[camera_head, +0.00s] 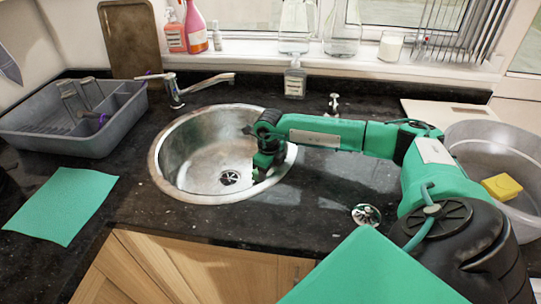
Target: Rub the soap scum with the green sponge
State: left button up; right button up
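The round steel sink (172,150) is set in the dark counter, with its drain (229,178) at the bottom. My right arm reaches in from the right, and my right gripper (262,168) points down inside the sink at its right side. A small green patch shows at its fingers; I cannot tell whether this is the green sponge or part of the gripper, nor whether the fingers are open. Pale marks on the basin floor could be soap scum or reflections. My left gripper is not in view.
A grey dish rack (50,140) stands at the left, with a flat green cloth (62,205) in front. The tap (190,88) is behind the sink. A grey tub (478,140) holding a yellow sponge (502,186) stands right. A soap bottle (295,80) stands at the back.

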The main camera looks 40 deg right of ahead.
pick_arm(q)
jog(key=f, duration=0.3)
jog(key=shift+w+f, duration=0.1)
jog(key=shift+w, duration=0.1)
pick_arm(e)
jog(key=f, duration=0.2)
jog(key=s+d+f, duration=0.1)
jog(key=shift+f, duration=0.15)
jog(key=shift+w+r+g+p, duration=0.1)
jog(key=shift+r+g+p, duration=0.2)
jog(key=shift+r+p, duration=0.25)
jog(key=r+p, duration=0.1)
jog(key=r, duration=0.1)
jog(key=r+p, duration=0.1)
jog(key=r, duration=0.1)
jog(key=shift+w+a+r, duration=0.1)
jog(key=shift+a, duration=0.1)
jog(key=shift+w+a+r, duration=0.1)
jog(key=shift+a+r, duration=0.1)
jog(key=shift+r, duration=0.4)
pick_arm(q)
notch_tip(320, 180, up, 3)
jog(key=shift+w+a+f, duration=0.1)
jog(key=shift+p, duration=0.3)
pick_arm(e)
jog(key=shift+r, duration=0.1)
